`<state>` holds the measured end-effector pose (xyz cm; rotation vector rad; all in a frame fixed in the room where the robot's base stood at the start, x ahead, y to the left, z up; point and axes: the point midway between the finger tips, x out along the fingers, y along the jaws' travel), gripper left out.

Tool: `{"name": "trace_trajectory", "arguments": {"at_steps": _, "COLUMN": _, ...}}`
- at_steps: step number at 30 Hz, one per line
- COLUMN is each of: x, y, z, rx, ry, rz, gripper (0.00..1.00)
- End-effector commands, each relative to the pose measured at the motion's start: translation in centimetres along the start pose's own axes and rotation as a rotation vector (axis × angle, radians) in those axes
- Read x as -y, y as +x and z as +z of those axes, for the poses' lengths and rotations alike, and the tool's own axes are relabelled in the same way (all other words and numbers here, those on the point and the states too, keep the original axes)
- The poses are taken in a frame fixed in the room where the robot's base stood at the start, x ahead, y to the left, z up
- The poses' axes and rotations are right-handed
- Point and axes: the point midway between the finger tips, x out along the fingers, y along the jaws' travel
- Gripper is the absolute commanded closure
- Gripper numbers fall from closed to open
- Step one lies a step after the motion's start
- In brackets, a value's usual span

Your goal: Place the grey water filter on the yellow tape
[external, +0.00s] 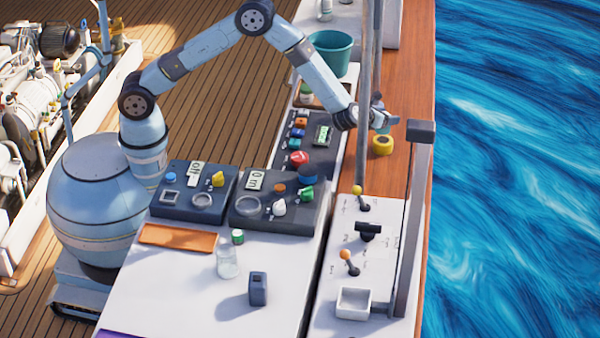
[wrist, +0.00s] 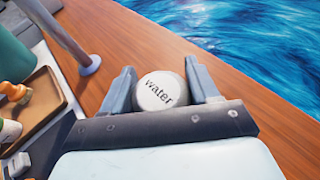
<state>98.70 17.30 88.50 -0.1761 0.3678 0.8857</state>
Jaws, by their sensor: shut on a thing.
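The grey water filter (wrist: 161,92) shows its round, pale end with the word "water" in the wrist view. My gripper (wrist: 160,70) is shut on it, with one finger on each side. In the external view my gripper (external: 384,119) is at the right, over the wooden ledge, and the filter is hard to make out there. The yellow tape (external: 382,145) is a roll with a dark centre lying on the ledge, just below my gripper in the picture. The tape cannot be seen in the wrist view.
A grey pole (external: 363,120) stands close to the left of my gripper. A teal bucket (external: 329,52) and control panels (external: 318,135) lie further left. A dark-topped post (external: 418,150) stands to the right, near the water's edge. The ledge (wrist: 225,110) is otherwise clear.

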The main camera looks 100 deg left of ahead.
Motion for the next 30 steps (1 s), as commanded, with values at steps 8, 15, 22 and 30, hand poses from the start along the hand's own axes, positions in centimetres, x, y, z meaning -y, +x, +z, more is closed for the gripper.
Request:
{"name": "trace_trajectory", "arguments": {"at_steps": 8, "x": 0.4, "y": 1.3, "z": -2.0, "rx": 0.000, "ry": 0.002, "rz": 0.000, "gripper": 0.78}}
{"name": "trace_trajectory", "arguments": {"at_steps": 15, "x": 0.4, "y": 1.8, "z": -3.2, "rx": 0.002, "ry": -0.001, "rz": 0.000, "gripper": 0.78}}
{"name": "trace_trajectory", "arguments": {"at_steps": 22, "x": 0.4, "y": 1.9, "z": -3.4, "rx": 0.001, "ry": 0.000, "rz": 0.000, "gripper": 0.78}}
{"name": "trace_trajectory", "arguments": {"at_steps": 30, "x": 0.4, "y": 1.9, "z": -3.4, "rx": 0.001, "ry": 0.000, "rz": 0.000, "gripper": 0.14}}
